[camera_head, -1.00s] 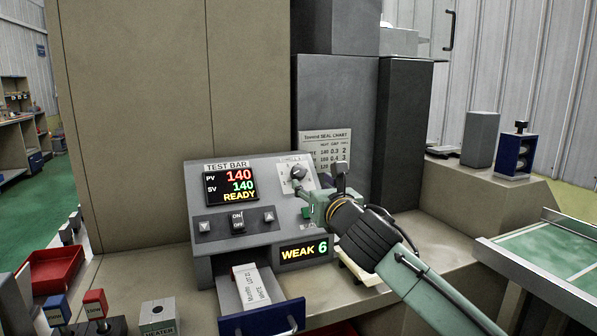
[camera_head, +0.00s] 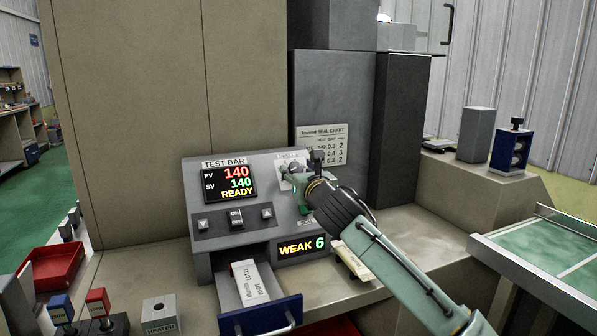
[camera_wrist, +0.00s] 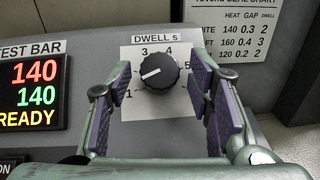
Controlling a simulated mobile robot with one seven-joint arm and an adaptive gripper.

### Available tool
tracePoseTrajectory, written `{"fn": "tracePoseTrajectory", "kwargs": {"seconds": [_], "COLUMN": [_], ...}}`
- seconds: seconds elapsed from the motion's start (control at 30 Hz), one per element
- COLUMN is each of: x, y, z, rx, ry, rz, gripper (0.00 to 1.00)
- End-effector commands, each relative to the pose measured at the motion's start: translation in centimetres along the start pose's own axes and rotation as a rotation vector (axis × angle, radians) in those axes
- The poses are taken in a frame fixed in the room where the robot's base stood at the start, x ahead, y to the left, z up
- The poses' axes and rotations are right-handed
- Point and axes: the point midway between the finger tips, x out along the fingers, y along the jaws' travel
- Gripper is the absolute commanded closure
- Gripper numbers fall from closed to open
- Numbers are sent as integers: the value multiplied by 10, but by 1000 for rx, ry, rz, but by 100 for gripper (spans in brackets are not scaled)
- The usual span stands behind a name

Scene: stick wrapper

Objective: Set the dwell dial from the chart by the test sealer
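The black dwell dial (camera_wrist: 159,71) sits on a white scale plate under the label "DWELL s". Its white mark points left, between the numerals 1 and 3. My gripper (camera_wrist: 161,78) is open, its purple-padded fingers on either side of the dial with gaps. In the head view my gripper (camera_head: 296,183) covers most of the dial. The seal chart (camera_head: 321,146) stands behind the test sealer (camera_head: 236,212); the wrist view shows the chart (camera_wrist: 247,30) with dwell 2 for the 140 row and 3 for the 160 row. The left row names are partly cut off.
The sealer display (camera_head: 229,181) reads PV 140, SV 140, READY. A second display (camera_head: 301,248) reads WEAK 6. An open drawer (camera_head: 262,317) holds a white packet (camera_head: 249,282). A red tray (camera_head: 57,269) lies left. Bare counter (camera_head: 440,240) is at right.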

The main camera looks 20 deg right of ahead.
Motion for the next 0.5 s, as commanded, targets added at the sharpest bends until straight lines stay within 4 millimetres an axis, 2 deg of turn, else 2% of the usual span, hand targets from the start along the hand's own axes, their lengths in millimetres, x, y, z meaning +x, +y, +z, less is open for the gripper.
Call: {"fn": "tracePoseTrajectory", "kwargs": {"seconds": [0.07, 0.5], "x": [0, 0], "y": [0, 0], "z": [0, 0], "rx": [0, 0], "ry": [0, 0], "rz": [0, 0], "gripper": [61, 90]}}
